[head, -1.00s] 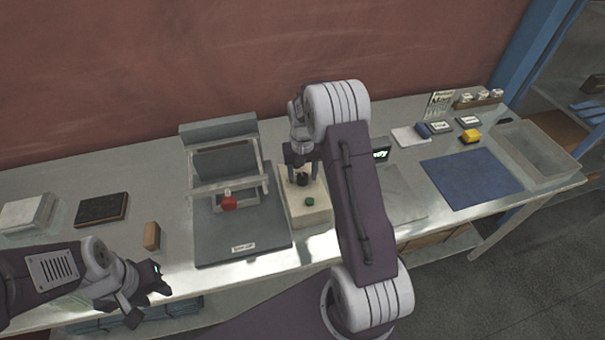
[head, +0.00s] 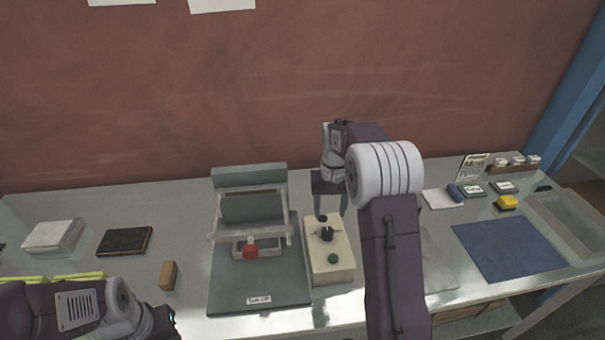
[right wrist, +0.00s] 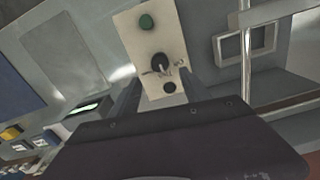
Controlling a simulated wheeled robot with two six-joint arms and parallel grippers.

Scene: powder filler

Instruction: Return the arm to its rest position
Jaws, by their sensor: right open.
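My right arm reaches up over the table in the head view. Its gripper (head: 329,212) points down above the back part of a cream control box (head: 331,268) with a black knob (head: 326,234) and a green button (head: 333,258). The right wrist view shows the same box (right wrist: 147,45) between the open, empty fingers, apart from them. My left arm (head: 70,312) is at the lower left of the head view. Its fingers are mostly cut off at the bottom edge.
Left of the box stands a grey press-like fixture (head: 255,285) with a red knob (head: 250,251). A brown block (head: 168,275), a dark board (head: 124,241) and a white block (head: 53,236) lie further left. A blue mat (head: 508,249) and a yellow item (head: 507,202) are at right.

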